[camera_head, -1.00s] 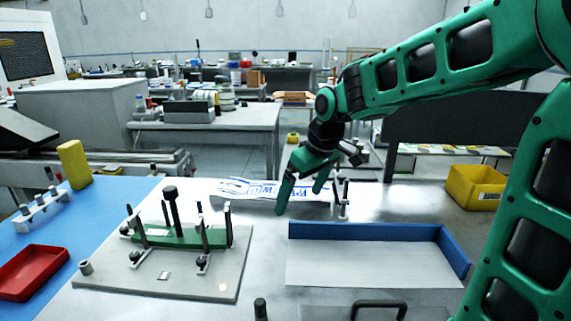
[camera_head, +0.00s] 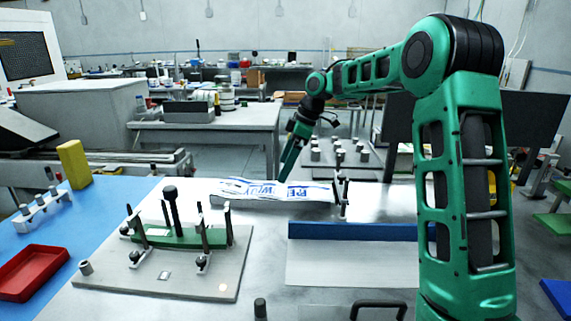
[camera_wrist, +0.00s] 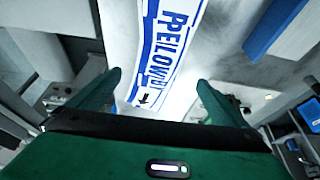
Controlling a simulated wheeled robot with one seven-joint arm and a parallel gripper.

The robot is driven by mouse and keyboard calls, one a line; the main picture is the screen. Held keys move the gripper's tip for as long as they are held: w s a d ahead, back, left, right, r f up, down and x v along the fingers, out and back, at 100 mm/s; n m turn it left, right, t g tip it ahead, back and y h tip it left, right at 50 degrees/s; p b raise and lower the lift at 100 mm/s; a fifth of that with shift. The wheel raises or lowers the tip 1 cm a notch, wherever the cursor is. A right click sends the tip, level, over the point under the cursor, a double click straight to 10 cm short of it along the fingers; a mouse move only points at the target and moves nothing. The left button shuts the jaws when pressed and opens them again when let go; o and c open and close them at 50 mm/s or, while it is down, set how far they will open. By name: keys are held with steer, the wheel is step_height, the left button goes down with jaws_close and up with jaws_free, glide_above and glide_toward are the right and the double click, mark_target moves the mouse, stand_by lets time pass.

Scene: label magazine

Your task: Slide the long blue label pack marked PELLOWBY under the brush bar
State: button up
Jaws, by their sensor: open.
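My gripper (camera_head: 283,178) is open and points down at the pack's far side in the head view. In the wrist view its two fingers (camera_wrist: 158,88) stand apart on either side of the pack's end; contact cannot be told. Small dark upright posts (camera_head: 341,193) stand at the pack's right end. I cannot make out which part is the brush bar.
A grey plate (camera_head: 160,278) with a green strip (camera_head: 180,237) between dark posts stands at front left. The blue-walled tray (camera_head: 350,231) is front right. A red tray (camera_head: 35,270) and yellow block (camera_head: 74,164) are far left.

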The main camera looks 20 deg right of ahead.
mark_target(298, 194)
steer(key=x, duration=1)
steer(key=shift+f, duration=0.1)
steer(key=c, duration=1.8)
steer(key=shift+s+d, duration=0.55)
steer(key=shift+d, duration=0.75)
steer(key=shift+s+d, duration=0.55)
steer(key=shift+d, duration=0.75)
steer(key=shift+s+d, duration=0.55)
steer(key=shift+d, duration=0.8)
steer(key=o, duration=1.8)
